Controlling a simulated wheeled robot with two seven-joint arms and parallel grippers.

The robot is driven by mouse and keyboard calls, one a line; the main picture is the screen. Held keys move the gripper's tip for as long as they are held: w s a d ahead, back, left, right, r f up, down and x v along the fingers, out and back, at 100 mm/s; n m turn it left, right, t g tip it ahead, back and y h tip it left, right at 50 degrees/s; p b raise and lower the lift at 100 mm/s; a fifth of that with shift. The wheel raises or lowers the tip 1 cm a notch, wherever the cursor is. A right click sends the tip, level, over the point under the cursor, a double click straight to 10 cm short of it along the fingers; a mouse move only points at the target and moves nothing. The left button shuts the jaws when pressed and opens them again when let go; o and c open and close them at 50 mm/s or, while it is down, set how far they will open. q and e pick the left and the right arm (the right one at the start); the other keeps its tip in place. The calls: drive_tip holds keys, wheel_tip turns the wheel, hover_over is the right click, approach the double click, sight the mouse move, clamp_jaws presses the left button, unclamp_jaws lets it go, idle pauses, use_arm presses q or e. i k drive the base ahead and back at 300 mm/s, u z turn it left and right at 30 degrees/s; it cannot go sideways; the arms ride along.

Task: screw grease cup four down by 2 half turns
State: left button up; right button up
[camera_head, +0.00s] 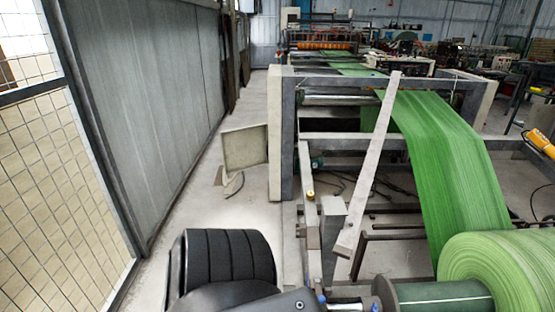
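I cannot make out any grease cup for certain. Small blue-tipped fittings (321,299) show at the bottom edge, near the roll's shaft end; they are too small to identify. A grey steel machine frame (289,130) stands ahead, with a lower side rail (308,205) running toward me. Neither my left nor my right gripper can be seen. A black ribbed rounded shape at the bottom left of centre hides part of the floor and the near end of the frame.
A large green fabric roll (505,270) sits on a dark green core (440,298) at lower right, its web (450,150) rising to the rollers. A pale slanted bar (372,160) crosses the frame. A mesh fence (45,185) lines the left.

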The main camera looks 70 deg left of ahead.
sight(310, 194)
drive_tip(key=u, duration=1.1)
drive_tip(key=i, duration=0.1)
